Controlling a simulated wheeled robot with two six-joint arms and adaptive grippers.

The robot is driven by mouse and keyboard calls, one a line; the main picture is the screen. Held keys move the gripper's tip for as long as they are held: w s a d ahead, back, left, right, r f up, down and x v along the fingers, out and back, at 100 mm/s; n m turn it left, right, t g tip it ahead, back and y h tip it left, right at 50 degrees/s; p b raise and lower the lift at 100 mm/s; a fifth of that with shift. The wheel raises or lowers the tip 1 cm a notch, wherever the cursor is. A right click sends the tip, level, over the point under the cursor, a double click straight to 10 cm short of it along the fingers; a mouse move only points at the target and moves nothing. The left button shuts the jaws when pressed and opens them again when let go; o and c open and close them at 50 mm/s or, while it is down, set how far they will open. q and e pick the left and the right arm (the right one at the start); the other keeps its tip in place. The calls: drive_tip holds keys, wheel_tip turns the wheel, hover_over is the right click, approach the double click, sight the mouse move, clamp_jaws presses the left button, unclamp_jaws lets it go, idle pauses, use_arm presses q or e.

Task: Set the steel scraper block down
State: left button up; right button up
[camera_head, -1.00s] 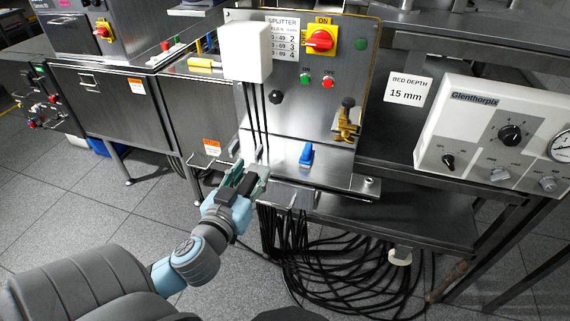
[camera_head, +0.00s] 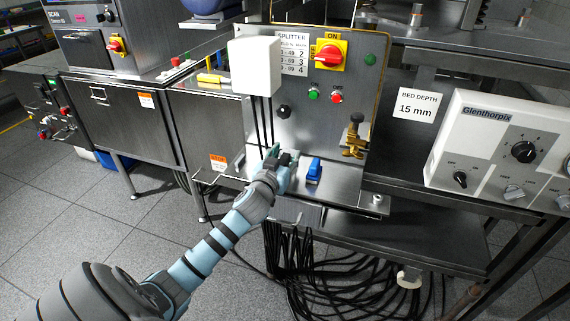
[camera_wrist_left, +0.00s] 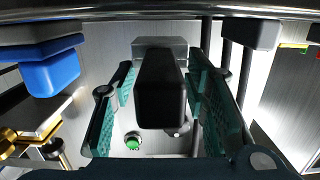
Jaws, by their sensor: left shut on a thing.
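My left gripper (camera_head: 276,158) is at the foot of the splitter panel, below the white box and left of the blue part. In the left wrist view my left gripper (camera_wrist_left: 162,78) has its teal fingers on either side of a black grip, and it is shut on the steel scraper block (camera_wrist_left: 160,46). The block's pale steel body shows beyond the black grip (camera_wrist_left: 162,92). In the head view the gripper largely hides the block. I cannot tell whether the block touches the steel ledge (camera_head: 340,192). My right gripper is not in view.
The blue part (camera_head: 314,172) stands close to the right of the gripper. Black rods hang from the white box (camera_head: 254,68) just above it. A brass valve (camera_head: 354,138) is further right. Black cables (camera_head: 340,270) hang and coil below the ledge.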

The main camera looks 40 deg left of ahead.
use_arm(q)
wheel_tip(320, 180, down, 2)
drive_tip(key=shift+w, duration=0.2)
drive_tip(key=o, duration=1.1)
drive_tip(key=v, duration=1.2)
drive_tip(key=shift+p, duration=0.45)
drive_tip(key=shift+a+r, duration=0.1)
